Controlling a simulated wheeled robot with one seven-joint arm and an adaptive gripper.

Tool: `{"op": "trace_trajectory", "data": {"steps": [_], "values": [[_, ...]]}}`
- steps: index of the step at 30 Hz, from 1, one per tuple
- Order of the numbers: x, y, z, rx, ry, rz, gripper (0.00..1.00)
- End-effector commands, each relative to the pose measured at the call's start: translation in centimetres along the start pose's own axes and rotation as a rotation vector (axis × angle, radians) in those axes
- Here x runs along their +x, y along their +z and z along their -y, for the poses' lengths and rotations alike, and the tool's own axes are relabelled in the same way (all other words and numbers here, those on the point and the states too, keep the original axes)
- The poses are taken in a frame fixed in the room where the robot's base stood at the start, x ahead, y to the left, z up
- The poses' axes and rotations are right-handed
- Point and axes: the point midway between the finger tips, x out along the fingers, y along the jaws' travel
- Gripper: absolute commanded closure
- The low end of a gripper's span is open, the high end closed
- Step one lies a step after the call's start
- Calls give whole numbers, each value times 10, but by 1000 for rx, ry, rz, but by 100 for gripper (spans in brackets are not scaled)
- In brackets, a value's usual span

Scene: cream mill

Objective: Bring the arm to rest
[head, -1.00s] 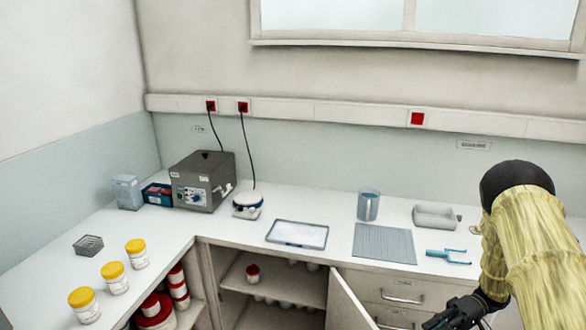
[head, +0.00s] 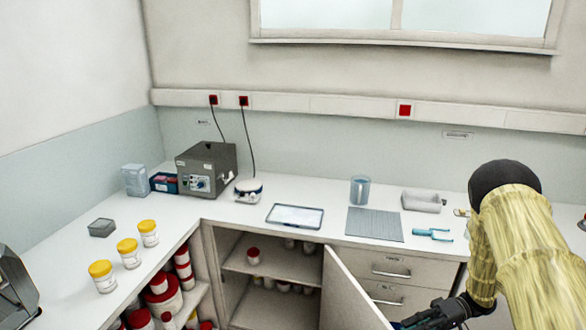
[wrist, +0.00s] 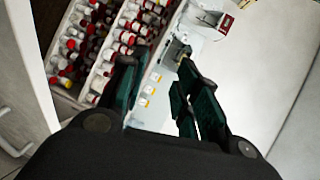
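My gripper (head: 425,322) hangs low at the bottom right of the head view, in front of the drawers and close to the open cabinet door (head: 352,290). My arm in its yellow sleeve comes down the right side. In the wrist view my gripper (wrist: 158,70) has its two dark green fingers apart, with nothing between them. Beyond the fingers show shelves of red-capped jars (wrist: 105,45) and the worktop. Nothing is held.
The worktop holds yellow-capped jars (head: 128,252), a grey boxy device (head: 207,168), a tray (head: 295,216), a ribbed mat (head: 375,225), a mug (head: 360,189) and a blue tool (head: 432,234). The door juts out beside my gripper. A dark device (head: 14,290) stands at the left edge.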

Motion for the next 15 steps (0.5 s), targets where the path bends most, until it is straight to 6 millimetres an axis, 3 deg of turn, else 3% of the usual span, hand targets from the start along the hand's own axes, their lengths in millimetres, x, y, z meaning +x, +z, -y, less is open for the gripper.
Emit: {"op": "trace_trajectory", "data": {"steps": [8,15], "values": [[40,-14,-17,-98,45,-175,68],[89,-32,-48,-189,186,-413,68]]}}
